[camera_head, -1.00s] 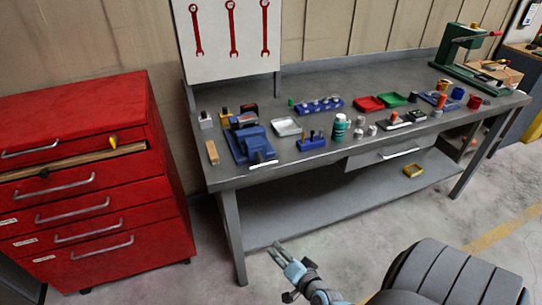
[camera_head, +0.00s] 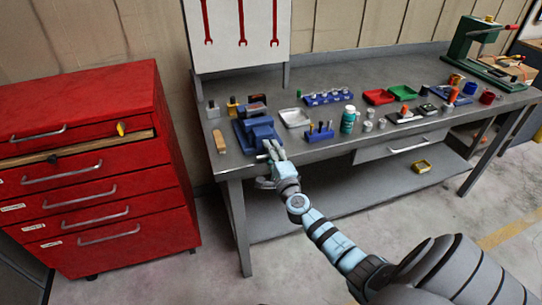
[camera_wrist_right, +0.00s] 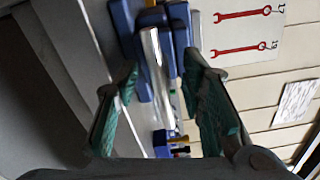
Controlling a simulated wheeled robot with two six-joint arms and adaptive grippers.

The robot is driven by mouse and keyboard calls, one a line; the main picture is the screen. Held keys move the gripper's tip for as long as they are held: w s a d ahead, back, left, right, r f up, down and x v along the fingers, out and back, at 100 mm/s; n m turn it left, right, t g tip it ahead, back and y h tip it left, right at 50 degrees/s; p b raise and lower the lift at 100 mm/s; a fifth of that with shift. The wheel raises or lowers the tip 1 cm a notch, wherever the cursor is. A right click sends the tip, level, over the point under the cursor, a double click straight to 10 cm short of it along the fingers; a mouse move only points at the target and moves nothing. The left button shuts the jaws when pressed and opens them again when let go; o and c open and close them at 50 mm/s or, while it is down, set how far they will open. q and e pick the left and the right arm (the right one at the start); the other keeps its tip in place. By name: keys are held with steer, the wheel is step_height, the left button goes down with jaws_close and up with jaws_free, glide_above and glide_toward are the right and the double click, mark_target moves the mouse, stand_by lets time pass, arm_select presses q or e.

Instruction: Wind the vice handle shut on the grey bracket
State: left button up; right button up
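The blue vice (camera_head: 259,131) stands at the front left edge of the grey workbench. My right gripper (camera_head: 271,152) is at the vice's front, and in the head view it covers most of the handle. In the right wrist view the handle is a pale metal bar (camera_wrist_right: 157,75) in front of the blue vice (camera_wrist_right: 127,22). The right gripper's green fingers (camera_wrist_right: 160,105) are spread on either side of the bar's line, with visible gaps. I cannot make out the grey bracket for sure. My left gripper is not in view.
A wooden-handled tool (camera_head: 220,142) lies left of the vice. A silver tray (camera_head: 294,117) and a blue holder with pegs (camera_head: 318,134) are to its right, then a teal bottle (camera_head: 348,120). A red drawer cabinet (camera_head: 95,180) stands left of the workbench (camera_head: 400,60).

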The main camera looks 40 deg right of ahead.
steer(key=shift+c, duration=0.5)
jaws_close()
steer(key=shift+d, duration=0.15)
